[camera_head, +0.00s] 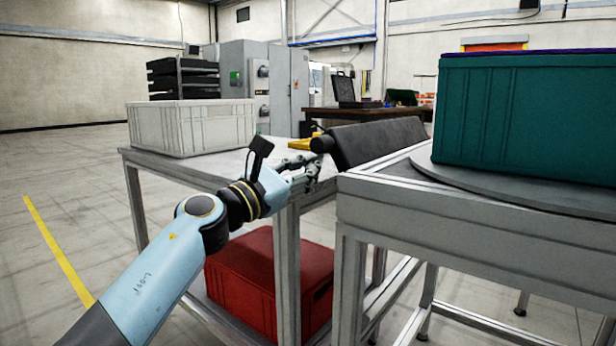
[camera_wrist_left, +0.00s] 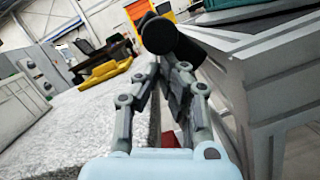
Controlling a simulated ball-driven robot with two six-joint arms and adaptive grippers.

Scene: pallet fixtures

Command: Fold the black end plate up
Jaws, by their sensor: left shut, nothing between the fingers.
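The black end plate (camera_head: 378,142) stands tilted between the two tables in the head view, with a round dark end at its left edge. In the left wrist view a dark round end (camera_wrist_left: 172,36), apparently of the same plate, shows just beyond the fingertips. My left gripper (camera_head: 312,166) is at the near left lower side of the plate, low by the gap between the tables. In the left wrist view its fingers (camera_wrist_left: 168,72) are closed with nothing between them. I cannot tell whether they touch the plate. My right gripper is not in view.
A grey crate (camera_head: 190,127) and a yellow piece (camera_head: 304,143) are on the left table. A teal crate (camera_head: 530,115) sits on a round grey plate (camera_head: 450,171) on the right table. A red crate (camera_head: 268,283) stands below. Open floor lies to the left.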

